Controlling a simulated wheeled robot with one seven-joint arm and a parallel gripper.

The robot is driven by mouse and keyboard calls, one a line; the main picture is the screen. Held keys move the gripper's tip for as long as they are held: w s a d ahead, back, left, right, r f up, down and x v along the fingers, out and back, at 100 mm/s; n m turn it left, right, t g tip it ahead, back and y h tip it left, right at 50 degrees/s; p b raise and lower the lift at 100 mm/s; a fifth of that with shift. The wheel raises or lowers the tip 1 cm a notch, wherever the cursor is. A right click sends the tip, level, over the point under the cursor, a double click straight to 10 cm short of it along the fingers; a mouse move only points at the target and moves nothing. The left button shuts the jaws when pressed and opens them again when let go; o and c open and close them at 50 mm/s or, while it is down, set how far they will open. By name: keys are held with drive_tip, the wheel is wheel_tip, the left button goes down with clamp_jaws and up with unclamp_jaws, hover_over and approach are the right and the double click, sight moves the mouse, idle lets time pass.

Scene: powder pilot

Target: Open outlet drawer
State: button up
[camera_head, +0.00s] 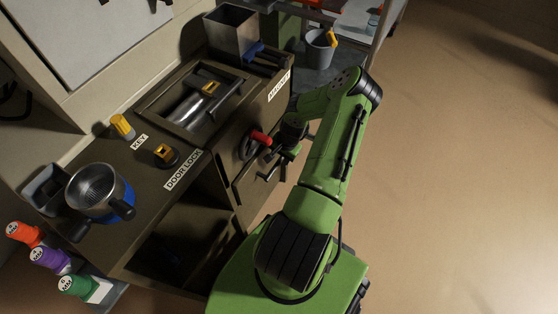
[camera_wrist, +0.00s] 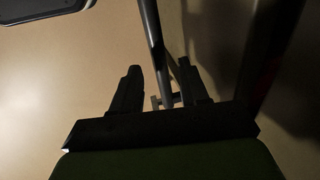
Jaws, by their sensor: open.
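The cabinet's front has a drawer-like panel (camera_head: 246,190) below a hand wheel with a red knob (camera_head: 261,138); I take this panel to be the outlet drawer, but no outlet label is legible. My gripper (camera_head: 272,167) is at this front, below and right of the red knob. In the wrist view, my gripper (camera_wrist: 158,66) is open, with a dark finger on each side. A thin grey bar with a short crosspiece (camera_wrist: 166,100) shows between the fingers, nearer the right one. I cannot tell whether it touches them. My arm hides part of the front.
The cabinet top holds a yellow-handled KEY item (camera_head: 122,127), a DOOR LOCK knob (camera_head: 166,155), a recessed metal cylinder (camera_head: 187,108) and a metal hopper (camera_head: 232,32). A blue-based metal cup (camera_head: 97,190) and several coloured bottles (camera_head: 52,260) stand left. Floor to the right (camera_head: 450,180) is clear.

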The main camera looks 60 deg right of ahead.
drive_tip(key=shift+w+f, duration=0.15)
drive_tip(key=shift+f, duration=0.6)
clamp_jaws()
drive_tip(key=shift+a, duration=0.1)
